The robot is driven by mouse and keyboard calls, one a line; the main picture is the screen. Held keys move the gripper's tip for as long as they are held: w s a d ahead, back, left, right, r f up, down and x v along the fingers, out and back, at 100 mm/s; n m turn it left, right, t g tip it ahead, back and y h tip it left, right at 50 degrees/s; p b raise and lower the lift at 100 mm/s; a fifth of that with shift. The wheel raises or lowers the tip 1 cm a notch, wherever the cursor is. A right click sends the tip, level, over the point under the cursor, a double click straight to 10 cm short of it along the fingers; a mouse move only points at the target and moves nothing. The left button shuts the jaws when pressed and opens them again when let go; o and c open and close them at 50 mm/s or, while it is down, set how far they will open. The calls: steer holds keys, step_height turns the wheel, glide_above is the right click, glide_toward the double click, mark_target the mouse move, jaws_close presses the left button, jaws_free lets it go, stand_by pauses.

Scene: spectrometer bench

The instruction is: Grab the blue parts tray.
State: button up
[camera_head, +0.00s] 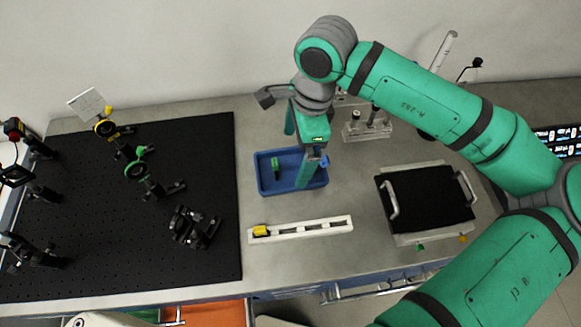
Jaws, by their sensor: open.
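The blue parts tray (268,189) lies on the grey bench, right of the black perforated board. A small green and black part (276,169) is inside it. My gripper (297,160) points down over the tray's back right portion, with its jaws apart. One green finger shows behind the tray's far rim and the other reaches down in front of it, over the tray's inside. The gripper covers part of the far rim and right side. I cannot tell whether a finger touches the tray.
A white slotted rail (308,230) with a yellow block (261,231) lies in front of the tray. A black-topped tray with handles (428,200) is to the right. A clear holder (366,131) stands behind. Optical mounts (190,226) stand on the black board (90,255).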

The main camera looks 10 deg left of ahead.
mark_target(289, 172)
steer(key=shift+s+a+f, duration=0.1)
steer(key=shift+a+f, duration=0.05)
steer(key=shift+f, duration=0.85)
steer(key=shift+w+a+f, duration=0.1)
steer(key=shift+a+f, duration=0.1)
steer(key=shift+f, duration=0.75)
steer(key=shift+s+a+f, duration=0.1)
steer(key=shift+a+f, duration=0.05)
steer(key=shift+f, duration=0.85)
steer(key=c, duration=1)
